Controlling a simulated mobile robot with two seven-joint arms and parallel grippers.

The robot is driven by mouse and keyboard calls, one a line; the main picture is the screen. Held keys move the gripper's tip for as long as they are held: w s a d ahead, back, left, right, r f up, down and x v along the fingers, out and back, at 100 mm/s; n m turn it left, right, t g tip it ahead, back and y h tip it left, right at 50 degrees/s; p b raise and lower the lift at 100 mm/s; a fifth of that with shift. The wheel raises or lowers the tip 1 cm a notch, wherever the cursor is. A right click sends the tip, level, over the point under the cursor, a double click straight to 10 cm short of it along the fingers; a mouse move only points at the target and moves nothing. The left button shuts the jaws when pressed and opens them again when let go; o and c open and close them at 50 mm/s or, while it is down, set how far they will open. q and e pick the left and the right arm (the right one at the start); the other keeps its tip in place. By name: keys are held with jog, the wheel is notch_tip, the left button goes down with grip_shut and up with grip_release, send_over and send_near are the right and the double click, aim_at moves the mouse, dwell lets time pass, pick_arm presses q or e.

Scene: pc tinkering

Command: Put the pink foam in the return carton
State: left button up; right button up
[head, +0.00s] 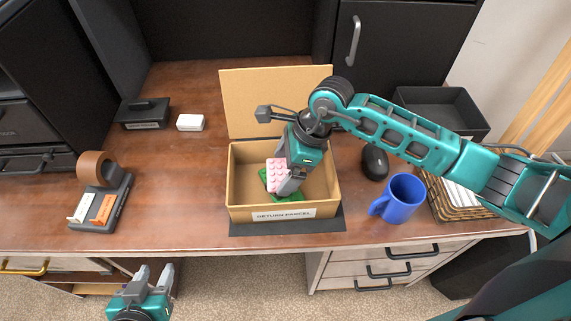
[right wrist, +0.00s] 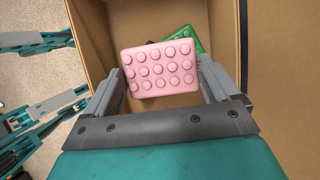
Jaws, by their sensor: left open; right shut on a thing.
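The pink foam (head: 277,175) is a studded pink block inside the return carton (head: 235,190), an open brown box labelled "RETURN PARCEL" with its lid flap raised at the back. My right gripper (head: 290,183) reaches down into the carton and is shut on the pink foam, which also shows between the fingers in the right wrist view (right wrist: 158,70). In the head view my left gripper (head: 155,273) is open and empty, in front of the desk's front edge.
A blue mug (head: 400,198) and a black mouse-like object (head: 374,162) stand right of the carton, with a wicker basket (head: 462,203) and a dark tray (head: 440,108) beyond.

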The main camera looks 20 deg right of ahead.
jog(key=shift+f, duration=0.1)
jog(key=shift+f+b, duration=0.5)
jog(key=shift+b, duration=0.15)
jog(key=o, duration=0.7)
jog(key=shift+o, duration=0.2)
jog(key=shift+r, duration=0.2)
jog(key=shift+r+p, duration=0.3)
jog(key=shift+p, duration=0.25)
jog(key=v, duration=1.2)
jog(key=shift+r, duration=0.15)
